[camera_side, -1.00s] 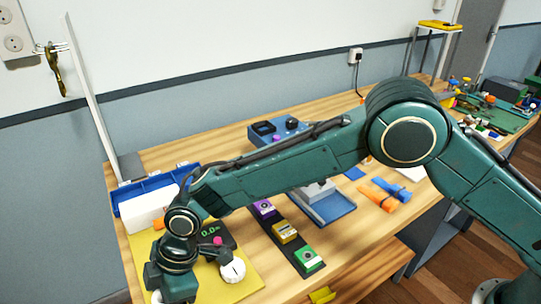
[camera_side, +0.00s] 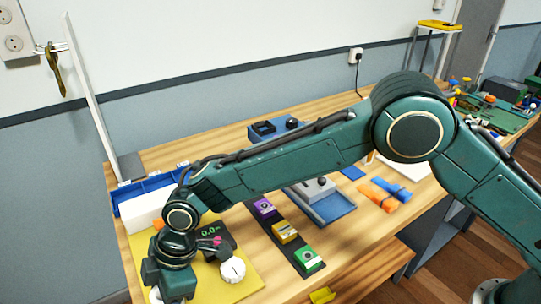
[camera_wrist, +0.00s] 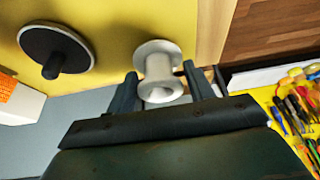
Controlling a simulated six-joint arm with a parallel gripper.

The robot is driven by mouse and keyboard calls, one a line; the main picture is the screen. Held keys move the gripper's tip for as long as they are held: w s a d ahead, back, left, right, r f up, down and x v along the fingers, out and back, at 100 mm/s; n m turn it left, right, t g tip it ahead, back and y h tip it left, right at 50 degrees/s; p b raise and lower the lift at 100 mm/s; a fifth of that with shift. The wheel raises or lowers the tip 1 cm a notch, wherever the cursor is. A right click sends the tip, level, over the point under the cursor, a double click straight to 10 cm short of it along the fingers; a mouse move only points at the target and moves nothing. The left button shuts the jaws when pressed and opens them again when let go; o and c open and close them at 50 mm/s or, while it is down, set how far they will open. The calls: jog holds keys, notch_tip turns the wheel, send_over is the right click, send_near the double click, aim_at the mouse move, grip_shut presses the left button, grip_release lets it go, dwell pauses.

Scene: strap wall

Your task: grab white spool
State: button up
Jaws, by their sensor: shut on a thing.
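The white spool (camera_wrist: 160,68) stands between my two gripper fingers in the wrist view, with its flanged end toward the yellow mat (camera_wrist: 120,25). My gripper (camera_wrist: 160,82) is shut on the spool, one finger on each side. In the side view, my gripper (camera_side: 168,292) is at the lower left, over the front left part of the yellow mat (camera_side: 240,290). Only a small white bit of the spool (camera_side: 155,295) shows there; my gripper hides the rest.
A black disc with a peg (camera_wrist: 57,48) is left of the spool. In the side view, a white dial (camera_side: 232,269) is right of my gripper, and a white box (camera_side: 143,210) and blue tray (camera_side: 150,186) are behind. A dark strip with coloured blocks (camera_side: 284,232) lies further right.

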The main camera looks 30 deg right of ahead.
notch_tip(320, 180, up, 19)
dwell(0.5)
jog(key=shift+f, duration=0.1)
dwell(0.4)
